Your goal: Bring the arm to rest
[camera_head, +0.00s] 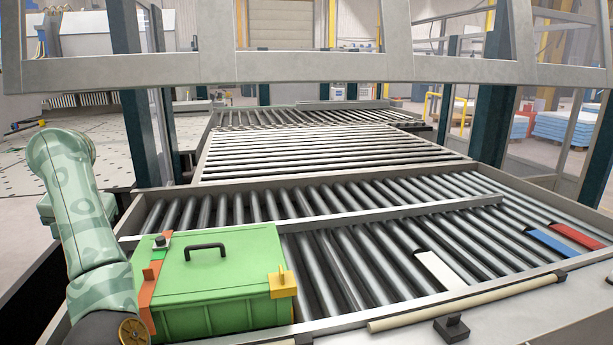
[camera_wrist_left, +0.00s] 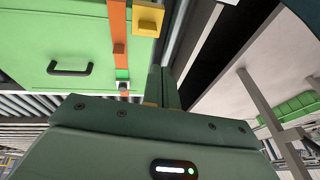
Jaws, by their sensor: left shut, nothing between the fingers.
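My left arm (camera_head: 80,215) comes in at the left edge and bends down beside the green case (camera_head: 215,275). In the left wrist view my left gripper (camera_wrist_left: 162,72) is shut, its two fingers together and empty. It is beside the case (camera_wrist_left: 50,25), apart from the handle. In the head view the gripper itself is out of sight. The case sits on the rollers with its lid down. It has a black handle (camera_head: 205,250), an orange strap (camera_head: 149,290) and a yellow latch (camera_head: 283,283). My right gripper is not in view.
A roller conveyor (camera_head: 350,265) fills the middle, divided by a metal rail (camera_head: 380,210). White (camera_head: 440,270), blue (camera_head: 549,242) and red (camera_head: 577,236) strips lie on its right side. A grey frame beam (camera_head: 310,67) crosses above. A beige rod (camera_head: 465,302) runs along the front edge.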

